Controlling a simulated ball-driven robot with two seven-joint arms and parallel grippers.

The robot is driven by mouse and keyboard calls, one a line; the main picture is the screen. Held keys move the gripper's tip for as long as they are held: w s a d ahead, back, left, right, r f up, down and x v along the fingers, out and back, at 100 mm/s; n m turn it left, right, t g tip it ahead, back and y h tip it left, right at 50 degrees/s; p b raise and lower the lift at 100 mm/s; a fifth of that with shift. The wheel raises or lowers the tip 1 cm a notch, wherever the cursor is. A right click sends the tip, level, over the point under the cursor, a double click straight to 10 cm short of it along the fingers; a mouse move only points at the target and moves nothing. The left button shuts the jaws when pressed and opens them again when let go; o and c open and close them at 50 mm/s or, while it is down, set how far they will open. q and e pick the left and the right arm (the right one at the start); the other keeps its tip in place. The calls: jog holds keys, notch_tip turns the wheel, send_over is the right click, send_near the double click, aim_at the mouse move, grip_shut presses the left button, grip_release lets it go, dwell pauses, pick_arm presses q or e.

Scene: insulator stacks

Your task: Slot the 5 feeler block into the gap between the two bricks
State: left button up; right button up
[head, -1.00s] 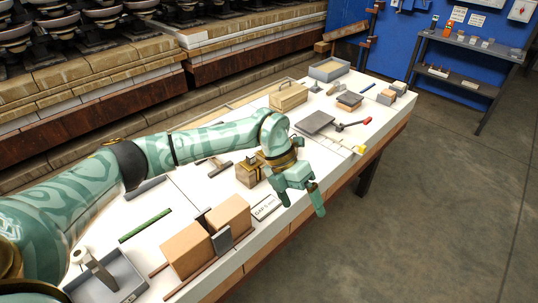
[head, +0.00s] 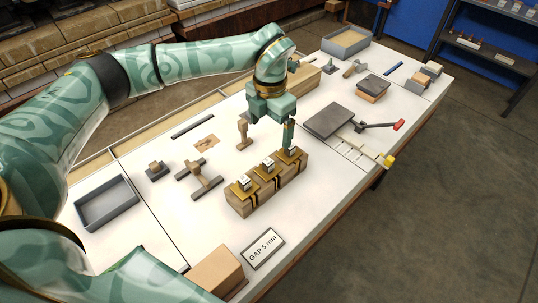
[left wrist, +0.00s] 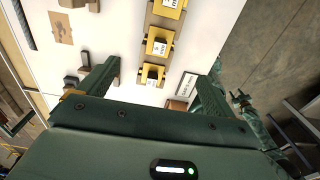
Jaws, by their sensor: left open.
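A wooden holder (head: 238,208) stands on the white table with three small labelled blocks on yellow bases: a near one (head: 243,183), a middle one (head: 268,164) and a far one (head: 291,152). I cannot read their labels. My left gripper (head: 279,132) is open and points down above the far end of the holder. In the left wrist view, its fingers (left wrist: 164,72) are spread with the yellow-based blocks (left wrist: 157,46) beyond them. One brick (head: 213,272) shows at the bottom edge beside the "GAP 5 mm" sign (head: 262,249); the gap is out of view. My right gripper is not in view.
A grey tray (head: 106,205), a crossed wooden piece (head: 199,182) and a small dark block (head: 157,171) lie left of the holder. A wooden stand (head: 243,131) is close behind it. A dark plate (head: 329,121) and a red-handled tool (head: 380,126) lie to the right.

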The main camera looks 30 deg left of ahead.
pick_arm(q)
jog(key=b, duration=0.2)
send_over(270, 161)
notch_tip(270, 161, down, 6)
jog(key=shift+r, duration=0.1)
notch_tip(270, 161, down, 5)
jog(key=shift+w+r+b, duration=0.1)
jog(key=shift+r+b, duration=0.1)
jog(key=shift+b, duration=0.1)
jog(key=shift+f, duration=0.4)
jog(key=f, duration=0.1)
jog(key=f+b, duration=0.1)
jog(key=f, duration=0.1)
jog(key=f+b, duration=0.1)
jog(key=f, duration=0.1)
jog(key=shift+s+a, duration=0.2)
jog(key=shift+a, duration=0.05)
jog(key=shift+r, duration=0.15)
jog(key=shift+c, duration=0.9)
jog(key=c, duration=1)
jog(key=shift+o, duration=0.2)
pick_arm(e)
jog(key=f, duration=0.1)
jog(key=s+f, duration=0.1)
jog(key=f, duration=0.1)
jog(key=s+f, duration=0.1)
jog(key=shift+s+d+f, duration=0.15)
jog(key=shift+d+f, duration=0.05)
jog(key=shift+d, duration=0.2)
